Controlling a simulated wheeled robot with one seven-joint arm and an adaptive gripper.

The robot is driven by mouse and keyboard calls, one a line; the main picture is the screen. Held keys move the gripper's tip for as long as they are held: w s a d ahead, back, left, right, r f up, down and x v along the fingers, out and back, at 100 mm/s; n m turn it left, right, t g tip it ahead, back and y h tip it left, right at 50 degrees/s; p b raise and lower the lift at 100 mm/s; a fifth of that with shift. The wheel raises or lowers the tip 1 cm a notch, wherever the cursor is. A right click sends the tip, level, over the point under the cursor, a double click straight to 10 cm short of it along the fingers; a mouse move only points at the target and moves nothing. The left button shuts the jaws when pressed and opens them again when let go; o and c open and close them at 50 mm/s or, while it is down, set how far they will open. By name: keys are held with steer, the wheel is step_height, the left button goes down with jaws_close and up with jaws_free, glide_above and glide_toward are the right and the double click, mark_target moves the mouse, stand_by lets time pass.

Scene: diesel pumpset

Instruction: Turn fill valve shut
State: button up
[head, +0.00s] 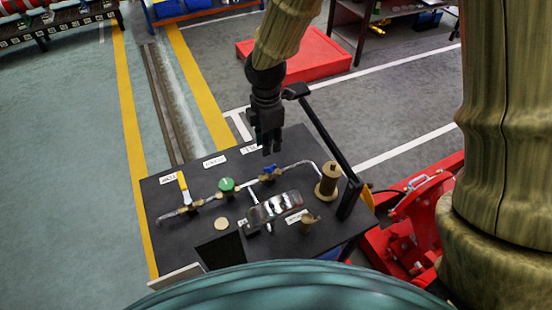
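A black panel table (190,233) carries a pipe run with three valves. One has a yellow lever (183,187) at the left, one a green round handwheel (226,185) in the middle, and one a small blue handle (269,172) at the right. White labels lie along the back edge, too small to read, so I cannot tell which is the fill valve. My gripper (271,149) points down above the panel, just behind the blue handle in the picture. It appears apart from the handle. Its fingers are dark and small, and their opening is unclear.
A brass cylinder (328,181) stands at the pipe's right end, near a black upright arm (328,150). A clear gauge block (275,208) and a small brass fitting (308,223) sit in front. Red machinery (420,225) is at the right. Floor left of the table is clear.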

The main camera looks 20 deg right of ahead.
mark_target(270, 167)
step_height(270, 167, down, 10)
steer(key=shift+d+r+p, duration=0.1)
steer(key=shift+r+p, duration=0.05)
steer(key=shift+p, duration=0.55)
jaws_close()
steer(key=shift+s, duration=0.1)
